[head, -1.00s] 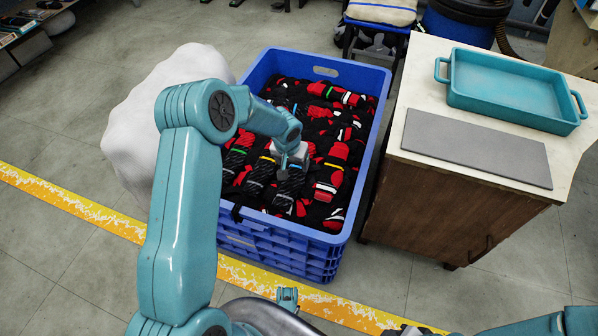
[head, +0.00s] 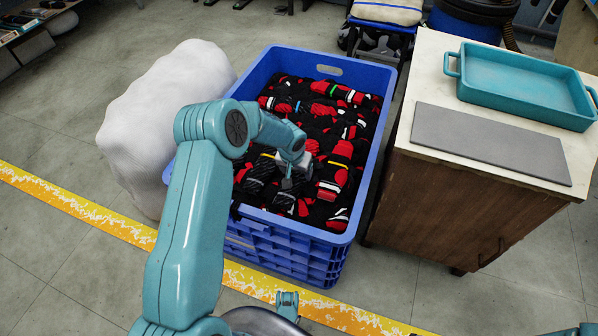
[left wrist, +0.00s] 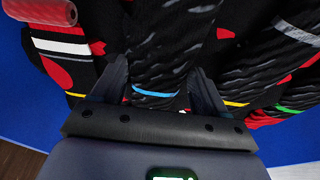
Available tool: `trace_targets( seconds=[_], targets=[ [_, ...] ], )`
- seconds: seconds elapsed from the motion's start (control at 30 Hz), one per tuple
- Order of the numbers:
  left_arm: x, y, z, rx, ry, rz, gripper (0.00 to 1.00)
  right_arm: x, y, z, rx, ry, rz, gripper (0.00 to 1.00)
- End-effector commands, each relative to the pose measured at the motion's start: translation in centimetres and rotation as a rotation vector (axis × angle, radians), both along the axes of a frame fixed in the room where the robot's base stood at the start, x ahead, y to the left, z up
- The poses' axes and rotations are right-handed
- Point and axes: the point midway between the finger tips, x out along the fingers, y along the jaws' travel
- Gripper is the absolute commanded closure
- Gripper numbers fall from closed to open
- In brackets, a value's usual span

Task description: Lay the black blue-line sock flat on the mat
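The black sock with the blue line (left wrist: 155,60) lies among other socks in the crate. In the left wrist view it passes between the spread fingers of my left gripper (left wrist: 158,72), its blue line near the finger bases. I see no clear contact between fingers and sock. In the head view my left gripper (head: 288,183) is down at the socks near the crate's front, and the arm and gripper hide what is under it. The grey mat (head: 490,143) lies flat and bare on the cabinet top. My right gripper is out of view.
The blue crate (head: 300,222) has raised walls around packed black and red socks, some with yellow, green or white lines. A teal tray (head: 525,90) sits behind the mat on the cabinet (head: 455,205). A white lumpy object (head: 150,120) stands left of the crate.

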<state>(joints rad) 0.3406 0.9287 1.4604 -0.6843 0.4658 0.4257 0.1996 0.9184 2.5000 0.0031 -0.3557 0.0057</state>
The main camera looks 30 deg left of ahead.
Motion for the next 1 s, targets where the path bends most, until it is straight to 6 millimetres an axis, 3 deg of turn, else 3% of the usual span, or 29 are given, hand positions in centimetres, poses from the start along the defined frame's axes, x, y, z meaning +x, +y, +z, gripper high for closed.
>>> trace_targets(
  seconds=[0.03, 0.13, 0.17, 0.37, 0.7, 1.0],
  targets=[
    [0.0, 0.0, 0.0, 0.0, 0.0, 0.0, 0.42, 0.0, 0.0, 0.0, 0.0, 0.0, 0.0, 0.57],
    [0.0, 0.0, 0.0, 0.0, 0.0, 0.0, 0.74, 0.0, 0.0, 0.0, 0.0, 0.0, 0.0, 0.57],
    [0.0, 0.0, 0.0, 0.0, 0.0, 0.0, 0.8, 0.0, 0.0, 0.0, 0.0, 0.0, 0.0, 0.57],
    [0.0, 0.0, 0.6, 0.0, 0.0, 0.0, 0.8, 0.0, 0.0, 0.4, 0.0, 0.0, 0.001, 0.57],
    [0.0, 0.0, 4.8, 0.0, 0.0, -0.001, 0.8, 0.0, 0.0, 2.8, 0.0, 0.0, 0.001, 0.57],
    [0.0, 0.0, 5.0, 0.0, 0.001, 0.0, 0.8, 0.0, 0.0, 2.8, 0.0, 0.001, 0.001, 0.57]
  ],
)
